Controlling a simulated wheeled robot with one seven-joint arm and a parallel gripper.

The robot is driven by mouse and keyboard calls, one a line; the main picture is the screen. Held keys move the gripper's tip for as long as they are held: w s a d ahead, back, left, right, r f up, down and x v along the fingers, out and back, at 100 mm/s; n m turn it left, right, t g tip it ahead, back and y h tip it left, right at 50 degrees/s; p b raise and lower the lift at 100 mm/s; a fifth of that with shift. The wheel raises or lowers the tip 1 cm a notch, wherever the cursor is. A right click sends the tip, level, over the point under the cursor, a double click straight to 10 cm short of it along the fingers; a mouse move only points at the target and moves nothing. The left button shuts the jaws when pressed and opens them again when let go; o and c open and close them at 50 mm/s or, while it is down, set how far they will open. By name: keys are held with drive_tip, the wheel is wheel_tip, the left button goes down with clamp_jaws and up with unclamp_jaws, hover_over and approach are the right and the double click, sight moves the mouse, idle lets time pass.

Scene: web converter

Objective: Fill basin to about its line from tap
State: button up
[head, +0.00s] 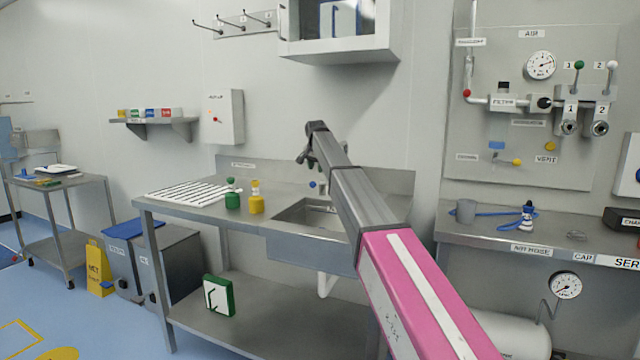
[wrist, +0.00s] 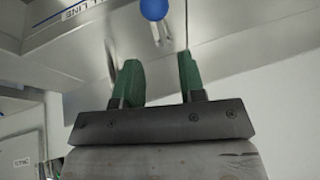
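The steel basin (head: 308,214) is sunk into the counter, partly hidden behind my arm; its water level cannot be made out. A small blue knob (head: 312,184) shows behind it, and a blue ball knob on a short metal stem (wrist: 153,9) is at the top of the wrist view. My gripper (wrist: 158,68) has two green fingers, spread apart with nothing between them, pointing toward the knob but short of it. In the head view my gripper (head: 304,158) is above the back of the basin. A label ending in "L LINE" (wrist: 78,12) lies upper left in the wrist view.
A green bottle (head: 232,196) and a yellow bottle (head: 256,199) stand left of the basin, beside a ribbed white drainer (head: 190,194). A wall cabinet (head: 340,35) hangs above. A second bench (head: 490,238) with gauges is at right.

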drive_tip(key=x, duration=0.8)
drive_tip(key=shift+w+f, duration=0.1)
drive_tip(key=shift+f, duration=0.25)
drive_tip(key=shift+a, duration=0.1)
clamp_jaws()
